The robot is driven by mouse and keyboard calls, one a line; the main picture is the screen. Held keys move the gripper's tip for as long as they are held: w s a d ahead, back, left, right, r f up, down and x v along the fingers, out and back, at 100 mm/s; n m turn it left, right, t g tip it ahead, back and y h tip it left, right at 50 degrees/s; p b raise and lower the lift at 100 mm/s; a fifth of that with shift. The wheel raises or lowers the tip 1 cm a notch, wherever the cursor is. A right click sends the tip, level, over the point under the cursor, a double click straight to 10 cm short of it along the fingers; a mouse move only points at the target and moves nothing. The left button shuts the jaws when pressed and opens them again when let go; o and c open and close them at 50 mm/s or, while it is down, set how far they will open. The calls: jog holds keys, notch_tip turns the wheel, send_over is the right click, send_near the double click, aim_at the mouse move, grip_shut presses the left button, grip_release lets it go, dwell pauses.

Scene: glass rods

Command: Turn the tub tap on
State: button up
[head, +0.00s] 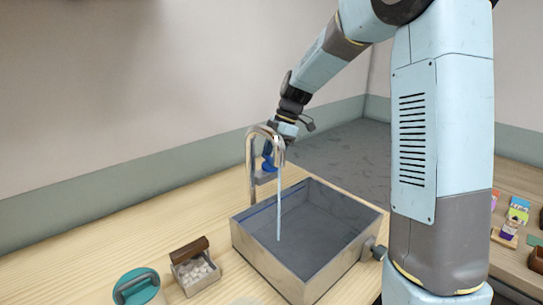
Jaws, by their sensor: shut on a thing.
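The metal tub (268,262) stands on the wooden counter. A curved silver tap (250,165) rises at its back left corner and arches over the basin. A blue handle (268,156) shows behind the spout, beside the tap's upright pipe. My gripper (272,150) reaches down from the back right and is shut on the blue handle. The tap partly hides the fingers, so their exact contact is not clear.
A dark knob (377,252) sticks out of the tub's right side. An open box of white pieces (197,272) and a teal-topped round container (136,285) stand at front left. Small coloured items (517,213) lie on a right-hand table.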

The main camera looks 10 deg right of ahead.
jog(key=shift+a+n+g+h, duration=0.1)
jog(key=shift+n+g+h, duration=0.35)
jog(key=shift+n, duration=0.85)
jog(key=shift+f+n+g, duration=0.1)
jog(key=shift+n+g, duration=0.15)
jog(key=shift+n, duration=0.05)
jog(key=o, duration=1)
jog(key=shift+o, duration=0.2)
jog(key=v, duration=1.4)
jog(key=shift+s+f, duration=0.1)
jog(key=shift+s, duration=0.05)
